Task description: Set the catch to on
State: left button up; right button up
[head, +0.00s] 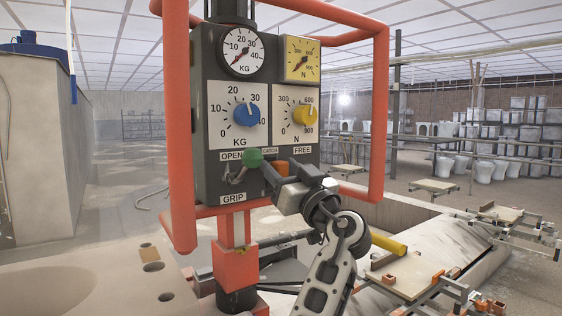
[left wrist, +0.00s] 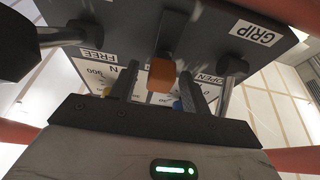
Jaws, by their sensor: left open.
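A dark control box (head: 207,128) carries the labels OPEN, CATCH, FREE and GRIP along its lower part. An orange block (head: 281,168), which appears to be the catch, sits under the CATCH label. In the left wrist view the orange block (left wrist: 162,75) is on a short stem between my fingers. My left gripper (head: 277,178) comes up from the lower right and is open at the block. In the left wrist view its fingers (left wrist: 158,82) stand on either side of it, with contact unclear. The gripper partly hides the area below FREE. My right gripper is not in view.
A metal lever (head: 237,174) is by the OPEN label. Blue (head: 246,114) and yellow (head: 305,115) dials sit above. Red tube guards (head: 180,120) flank the box.

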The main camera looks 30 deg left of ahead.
pick_arm(q)
jog(key=shift+w+a+r, duration=0.1)
jog(key=shift+w+a, duration=0.05)
jog(key=shift+a, duration=0.15)
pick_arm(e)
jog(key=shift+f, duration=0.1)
pick_arm(q)
grip_shut()
notch_tip(320, 180, down, 5)
jog(key=b, duration=0.5)
jog(key=shift+r, duration=0.2)
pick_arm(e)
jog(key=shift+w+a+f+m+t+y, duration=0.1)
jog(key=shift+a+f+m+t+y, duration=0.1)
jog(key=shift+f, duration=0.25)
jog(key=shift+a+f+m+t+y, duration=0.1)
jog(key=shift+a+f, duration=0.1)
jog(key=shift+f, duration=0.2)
